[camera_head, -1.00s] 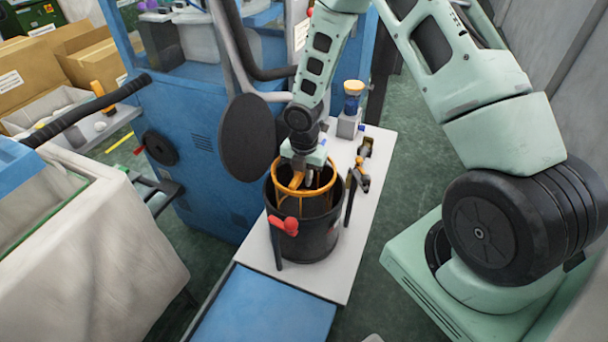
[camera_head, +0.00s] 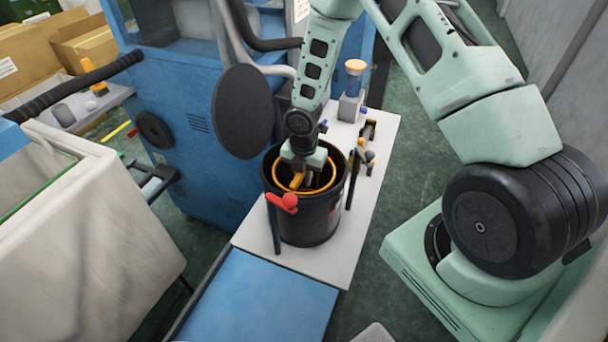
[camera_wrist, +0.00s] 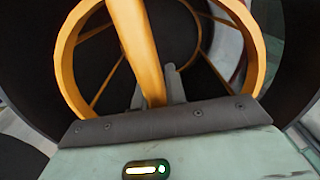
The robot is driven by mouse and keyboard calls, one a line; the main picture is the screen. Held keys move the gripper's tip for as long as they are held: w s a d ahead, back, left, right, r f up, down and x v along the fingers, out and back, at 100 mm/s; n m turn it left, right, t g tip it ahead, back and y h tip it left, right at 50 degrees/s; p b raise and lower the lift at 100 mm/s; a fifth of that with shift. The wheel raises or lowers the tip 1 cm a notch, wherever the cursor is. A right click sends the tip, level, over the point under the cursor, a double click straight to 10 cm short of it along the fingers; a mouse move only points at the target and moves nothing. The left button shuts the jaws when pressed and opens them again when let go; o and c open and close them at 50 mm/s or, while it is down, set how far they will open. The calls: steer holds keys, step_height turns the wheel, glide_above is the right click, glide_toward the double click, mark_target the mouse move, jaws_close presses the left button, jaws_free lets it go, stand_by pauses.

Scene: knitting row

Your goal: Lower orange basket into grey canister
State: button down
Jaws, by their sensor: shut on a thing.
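The orange basket (camera_head: 323,188) is a ring-rimmed wire frame with a bar across its top. It sits inside the dark grey canister (camera_head: 309,224), with its rim a little below the canister's rim. My gripper (camera_head: 299,175) reaches down into the canister mouth and is shut on the basket's bar. In the wrist view, the gripper (camera_wrist: 155,92) has its fingers on either side of the orange bar (camera_wrist: 134,38), and the basket's ring (camera_wrist: 66,65) surrounds it. The canister's dark inside shows around and through the ring. The basket's underside is hidden in the head view.
The canister stands on a white tabletop (camera_head: 343,255). A red-handled lever (camera_head: 284,202) is at its front. A blue-and-orange bottle-like part (camera_head: 354,78) and small fittings (camera_head: 366,140) are behind and right. A black disc (camera_head: 243,112) and blue machine (camera_head: 196,120) stand left.

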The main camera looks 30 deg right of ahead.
steer(key=shift+f, duration=0.35)
steer(key=c, duration=0.7)
jaws_free()
steer(key=shift+c, duration=0.2)
steer(key=shift+r, duration=0.1)
step_height(320, 180, up, 9)
steer(key=p, duration=0.8)
